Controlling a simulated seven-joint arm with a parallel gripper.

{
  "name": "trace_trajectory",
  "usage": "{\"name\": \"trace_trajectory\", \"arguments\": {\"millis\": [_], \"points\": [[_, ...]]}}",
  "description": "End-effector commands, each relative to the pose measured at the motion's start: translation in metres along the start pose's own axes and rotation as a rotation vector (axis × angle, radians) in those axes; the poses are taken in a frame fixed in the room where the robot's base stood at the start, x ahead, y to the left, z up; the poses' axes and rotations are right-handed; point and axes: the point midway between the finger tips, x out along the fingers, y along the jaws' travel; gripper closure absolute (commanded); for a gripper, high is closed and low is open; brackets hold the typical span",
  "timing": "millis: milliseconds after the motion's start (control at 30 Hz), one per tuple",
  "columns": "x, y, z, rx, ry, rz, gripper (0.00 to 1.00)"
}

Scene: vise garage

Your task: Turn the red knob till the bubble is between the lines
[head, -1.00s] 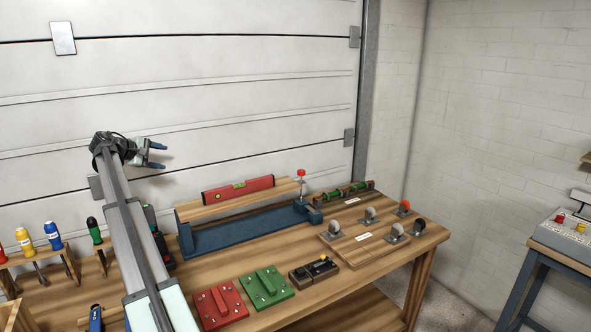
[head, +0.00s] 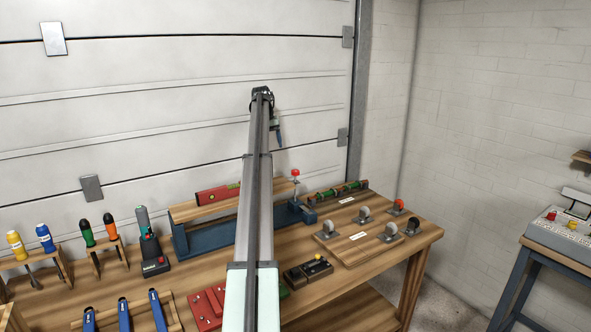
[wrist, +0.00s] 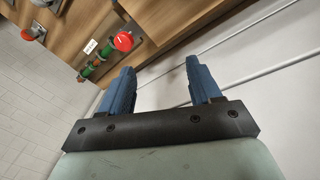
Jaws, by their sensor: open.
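The red knob (head: 295,172) tops a thin upright screw at the right end of the blue stand (head: 190,238). A wooden plank (head: 185,211) lies above the stand and carries a red spirit level (head: 208,196). My arm hides the level's right part, so I cannot read the bubble against the lines. My gripper (head: 279,138) is above and behind the plank, left of the knob and apart from it. In the wrist view my gripper (wrist: 160,68) is open and empty, with the red knob (wrist: 123,41) beyond the left finger.
A dark block with a yellow knob (head: 318,258) is in front. The garage door (head: 180,110) rises close behind the bench.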

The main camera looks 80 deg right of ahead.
Motion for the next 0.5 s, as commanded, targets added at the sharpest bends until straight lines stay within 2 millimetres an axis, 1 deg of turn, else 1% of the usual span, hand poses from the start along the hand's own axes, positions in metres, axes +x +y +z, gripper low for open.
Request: {"name": "trace_trajectory", "arguments": {"millis": [33,100,200,333,400,500], "points": [[0.0,0.025,-0.008,0.05,-0.02,-0.032,0.37],[0.001,0.05,-0.012,0.107,-0.043,-0.073,0.37],[0.002,0.078,-0.015,0.168,-0.069,-0.117,0.37],[0.002,0.097,-0.015,0.212,-0.09,-0.15,0.37],[0.004,0.102,-0.015,0.224,-0.095,-0.157,0.37],[0.009,0.102,-0.014,0.227,-0.097,-0.16,0.37]]}}
